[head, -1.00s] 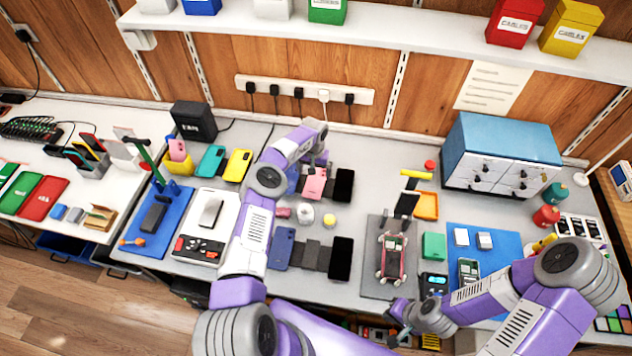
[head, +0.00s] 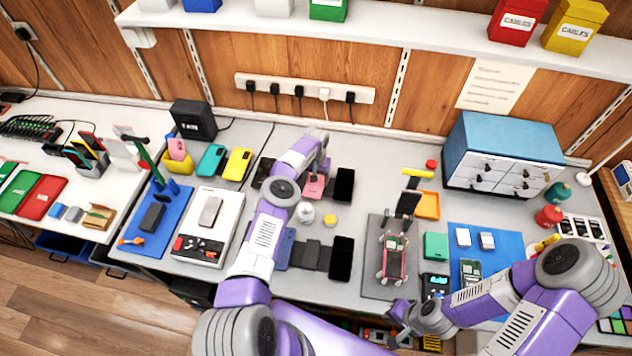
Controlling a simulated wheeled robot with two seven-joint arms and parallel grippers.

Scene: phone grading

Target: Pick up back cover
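A pink back cover (head: 313,188) lies on the grey bench in the upper row of phone parts, beside a black panel (head: 344,185). My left gripper (head: 320,170) is directly over the far end of the pink cover; its fingertips are too small and partly hidden to tell whether they touch it. A dark blue back cover (head: 286,243) lies in the lower row, partly hidden by my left arm, with dark parts and another black panel (head: 340,258) to its right. My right gripper (head: 398,325) hangs at the bench's front edge, away from both covers; its fingers are unclear.
A phone in a clamp stands on a dark grey mat (head: 373,283). Blue mats (head: 499,240) lie right and left, the left one near a white scale (head: 226,217). A round metal pot (head: 305,213) and yellow disc (head: 330,221) sit between the rows. Drawers (head: 502,165) stand back right.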

